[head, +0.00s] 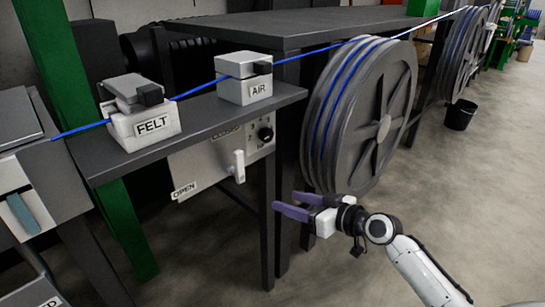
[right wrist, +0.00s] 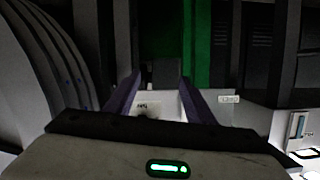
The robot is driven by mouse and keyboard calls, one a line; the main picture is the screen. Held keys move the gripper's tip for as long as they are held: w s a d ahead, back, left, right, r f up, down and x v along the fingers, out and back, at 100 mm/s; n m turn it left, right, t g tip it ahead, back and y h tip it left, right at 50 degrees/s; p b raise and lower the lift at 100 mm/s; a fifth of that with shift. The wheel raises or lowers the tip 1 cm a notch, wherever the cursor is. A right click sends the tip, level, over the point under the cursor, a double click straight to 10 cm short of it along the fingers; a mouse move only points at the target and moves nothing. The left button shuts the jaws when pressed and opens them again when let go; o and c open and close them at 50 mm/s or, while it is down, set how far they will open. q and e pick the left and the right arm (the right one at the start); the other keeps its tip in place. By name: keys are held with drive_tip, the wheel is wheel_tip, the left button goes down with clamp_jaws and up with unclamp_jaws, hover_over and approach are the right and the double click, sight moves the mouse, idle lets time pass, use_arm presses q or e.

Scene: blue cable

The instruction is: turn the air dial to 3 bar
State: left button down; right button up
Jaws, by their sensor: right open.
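The air dial (head: 265,134) is a small black knob on the right part of a light grey panel (head: 205,160) under the shelf, with tiny marks around it too small to read. My right gripper (head: 284,202), with purple fingers, is open and empty in front of the panel, lower than the dial and apart from it. In the right wrist view the two fingers (right wrist: 158,98) frame part of the pale panel (right wrist: 165,103), with a dark blurred spot between them. My left gripper is out of view.
A white lever (head: 238,167) sticks out of the panel beside the dial, between OPEN and CLOSED labels. The AIR box (head: 244,92) and FELT box (head: 140,128) stand on the shelf above, with the blue cable (head: 200,88) through them. A large reel (head: 375,115) stands right.

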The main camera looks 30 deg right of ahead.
sight(269, 136)
drive_tip(key=w+d+r+t+y+b, duration=0.1)
drive_tip(key=w+d+r+t, duration=0.15)
drive_tip(key=r, duration=0.35)
drive_tip(key=w+d+r+t+b, duration=0.1)
drive_tip(key=d+r, duration=0.2)
drive_tip(key=r, duration=0.3)
drive_tip(key=shift+g, duration=0.25)
drive_tip(key=x, duration=0.8)
drive_tip(key=shift+w+a+r+p, duration=0.2)
drive_tip(key=shift+w+a+p, duration=0.1)
drive_tip(key=shift+a+p, duration=0.15)
drive_tip(key=shift+w+a, duration=0.1)
drive_tip(key=shift+w, duration=0.25)
drive_tip(key=shift+w+a, duration=0.1)
drive_tip(key=shift+w, duration=0.15)
drive_tip(key=c, duration=1.1)
drive_tip(key=shift+o, duration=0.2)
drive_tip(key=shift+f, duration=0.1)
